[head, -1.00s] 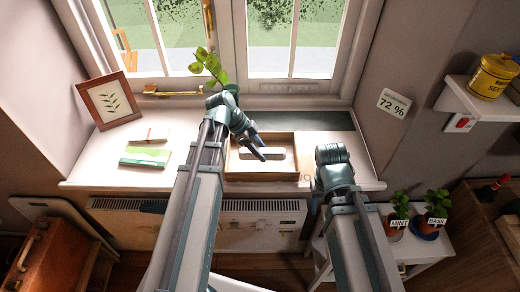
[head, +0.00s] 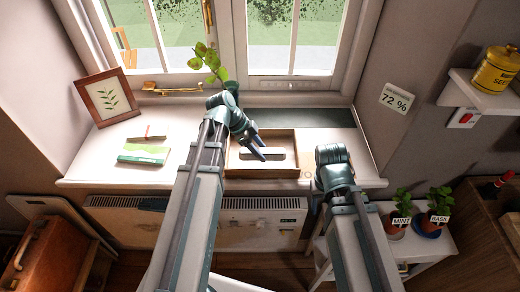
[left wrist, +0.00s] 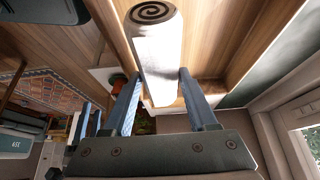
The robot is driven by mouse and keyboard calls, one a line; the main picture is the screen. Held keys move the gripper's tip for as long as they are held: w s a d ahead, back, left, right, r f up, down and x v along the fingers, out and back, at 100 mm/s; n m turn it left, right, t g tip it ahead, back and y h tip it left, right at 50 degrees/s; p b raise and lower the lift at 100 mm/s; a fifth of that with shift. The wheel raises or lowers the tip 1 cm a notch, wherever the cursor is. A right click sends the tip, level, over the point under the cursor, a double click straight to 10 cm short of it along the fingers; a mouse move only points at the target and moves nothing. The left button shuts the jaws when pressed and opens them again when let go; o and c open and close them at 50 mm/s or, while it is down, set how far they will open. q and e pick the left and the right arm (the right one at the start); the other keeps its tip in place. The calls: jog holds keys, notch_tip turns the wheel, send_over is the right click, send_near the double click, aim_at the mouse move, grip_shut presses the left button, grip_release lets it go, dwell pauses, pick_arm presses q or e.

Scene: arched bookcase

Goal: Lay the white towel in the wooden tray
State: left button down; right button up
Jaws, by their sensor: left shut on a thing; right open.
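The wooden tray (head: 262,172) lies on the white windowsill in the middle of the head view. The white towel (head: 276,154) is inside the tray's outline there. In the left wrist view the towel (left wrist: 157,60) is a roll with a spiral end, between the two blue fingers. My left gripper (head: 259,152) is shut on the towel, over the tray; its fingers also show in the left wrist view (left wrist: 157,88). Whether the towel touches the tray floor is unclear. My right gripper (head: 316,204) is open and empty below the sill's front edge, mostly hidden by its arm.
A leafy plant (head: 211,62) stands behind my left wrist. A picture frame (head: 108,98) and books (head: 145,153) are left of the tray. A dark strip (head: 303,118) runs behind it. The sill right of the tray is partly bare. A radiator (head: 250,225) is below.

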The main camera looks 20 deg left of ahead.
pick_arm(q)
jog(key=shift+f+b, duration=1.85)
jog(key=shift+f, duration=0.1)
jog(key=shift+c, duration=0.6)
grip_release()
jog(key=p+v, duration=1)
jog(key=v, duration=0.2)
jog(key=shift+r+p, duration=0.2)
jog(key=shift+p, duration=0.2)
jog(key=shift+p+v, duration=0.65)
jog(key=shift+v, duration=0.15)
jog(key=shift+f, duration=0.1)
jog(key=s+d+n+g+y, duration=0.1)
jog(key=s+d+n+y, duration=0.2)
jog(key=d, duration=0.6)
jog(key=s+d+f+n+y+p, duration=0.1)
jog(key=s+d+n+y, duration=0.3)
jog(key=s+d+n, duration=0.4)
jog(key=shift+s+d+g, duration=0.4)
jog(key=shift+s, duration=0.25)
